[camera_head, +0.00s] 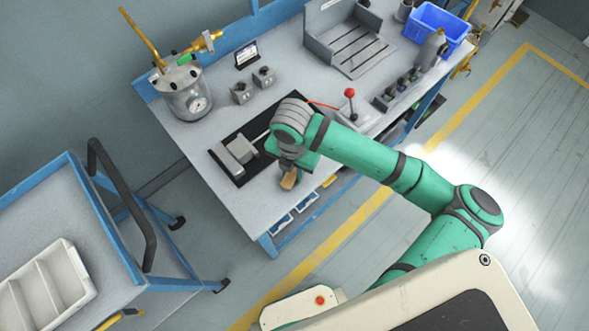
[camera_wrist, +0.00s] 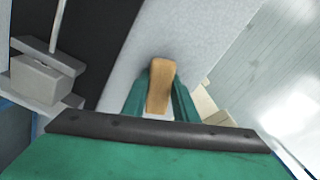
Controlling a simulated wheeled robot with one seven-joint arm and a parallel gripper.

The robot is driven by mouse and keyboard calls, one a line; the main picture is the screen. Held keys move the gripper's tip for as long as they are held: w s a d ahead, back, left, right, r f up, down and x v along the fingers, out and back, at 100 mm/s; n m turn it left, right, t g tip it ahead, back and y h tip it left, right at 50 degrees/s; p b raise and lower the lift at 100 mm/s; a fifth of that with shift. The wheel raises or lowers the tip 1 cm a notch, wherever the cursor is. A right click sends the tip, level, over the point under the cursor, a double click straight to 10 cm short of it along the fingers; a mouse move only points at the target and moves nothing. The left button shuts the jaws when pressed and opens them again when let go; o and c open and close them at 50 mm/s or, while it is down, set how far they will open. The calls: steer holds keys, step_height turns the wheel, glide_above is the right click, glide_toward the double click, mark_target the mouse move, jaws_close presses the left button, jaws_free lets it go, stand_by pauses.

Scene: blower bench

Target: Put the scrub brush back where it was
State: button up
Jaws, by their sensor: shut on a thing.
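The scrub brush shows as a tan wooden block (camera_head: 289,180) below my gripper, near the front edge of the bench. In the wrist view its wooden top (camera_wrist: 160,86) stands between the two green fingers. My gripper (camera_wrist: 160,100) is shut on it. In the head view my gripper (camera_head: 288,172) is partly covered by my wrist. The bristles are hidden, and I cannot tell whether the brush touches the bench top (camera_head: 225,118).
A grey clamp-like block (camera_head: 238,153) sits on a black mat (camera_head: 222,157) just left of my gripper. A red-knobbed lever (camera_head: 350,93) stands to the right. A pressure pot (camera_head: 186,95), a blue bin (camera_head: 437,28) and a cart with a white tray (camera_head: 45,290) are farther off.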

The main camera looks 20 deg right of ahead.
mark_target(293, 171)
steer(key=o, duration=1)
steer(key=shift+o, duration=0.2)
steer(key=shift+d, duration=0.1)
step_height(293, 171, up, 12)
steer(key=shift+r, duration=0.15)
